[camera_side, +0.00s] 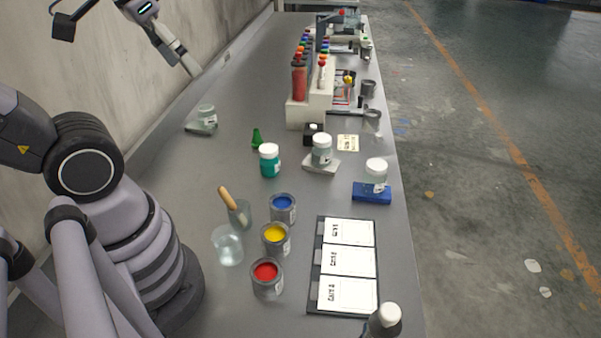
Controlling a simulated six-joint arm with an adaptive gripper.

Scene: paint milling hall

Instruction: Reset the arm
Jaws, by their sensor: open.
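My gripper (178,55) shows at the top left, partly cut off by the upper edge. It is raised above the far left part of the grey workbench (200,290), in front of the wall. Its fingers point down to the right and look open, with nothing visible between them. It is apart from the objects on the bench. My base and some arm links stand at the left; the rest of the arm is outside the picture.
Open red (267,279), yellow (276,239) and blue (283,209) paint cans stand mid-bench beside a card board (318,240). Several lidded jars, including a teal one (269,163), stand behind. A bottle rack (310,109) is farther back. The left bench strip is mostly clear.

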